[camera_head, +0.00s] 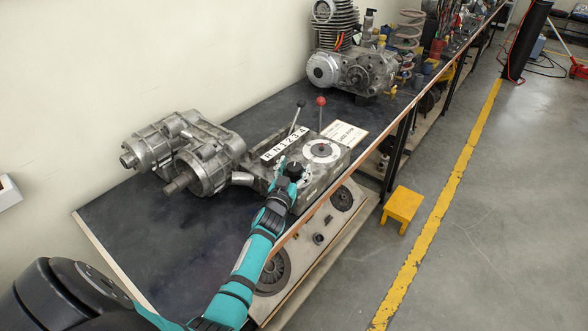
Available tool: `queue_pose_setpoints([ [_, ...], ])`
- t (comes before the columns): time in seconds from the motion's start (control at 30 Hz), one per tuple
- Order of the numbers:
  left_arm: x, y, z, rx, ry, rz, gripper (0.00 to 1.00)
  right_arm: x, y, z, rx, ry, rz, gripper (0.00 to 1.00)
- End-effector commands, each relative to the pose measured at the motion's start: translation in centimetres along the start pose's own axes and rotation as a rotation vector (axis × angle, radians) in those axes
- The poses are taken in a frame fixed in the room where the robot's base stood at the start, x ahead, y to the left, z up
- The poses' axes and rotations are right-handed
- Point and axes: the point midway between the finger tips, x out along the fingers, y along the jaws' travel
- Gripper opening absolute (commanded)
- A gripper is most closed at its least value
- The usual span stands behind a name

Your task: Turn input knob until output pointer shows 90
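A grey metal gearbox housing (258,177) sits on the dark bench. On its top is a round white dial (321,151) with a dark centre; the pointer's reading is too small to make out. A black knob (293,169) stands on the housing, left of and nearer than the dial. My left gripper (287,182) reaches in from the front, its tip at the knob. Whether the fingers are closed around the knob or only beside it cannot be told. My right gripper is not in view.
Two levers, one with a red ball (321,101) and one with a black ball (300,104), rise behind the dial. A grey casting (207,160) lies at left. An engine (350,70) stands farther back. The bench's near left surface (150,235) is clear. A yellow stool (402,206) stands on the floor.

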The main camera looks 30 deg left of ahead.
Motion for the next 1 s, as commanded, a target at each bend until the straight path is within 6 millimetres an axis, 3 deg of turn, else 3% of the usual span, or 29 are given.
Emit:
queue_pose_setpoints([
  [0.07,0.0,0.0,0.0,0.0,0.0,0.0,0.48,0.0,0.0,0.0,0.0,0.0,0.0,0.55],
  [0.33,0.0,0.0,0.0,0.0,0.0,0.0,0.12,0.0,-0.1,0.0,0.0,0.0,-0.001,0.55],
  [0.67,0.0,-0.1,-0.2,0.004,-0.002,0.059,0.11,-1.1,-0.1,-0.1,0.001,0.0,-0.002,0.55],
  [1.0,0.0,-0.3,0.0,0.008,-0.003,0.279,0.11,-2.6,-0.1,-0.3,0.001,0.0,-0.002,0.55],
])
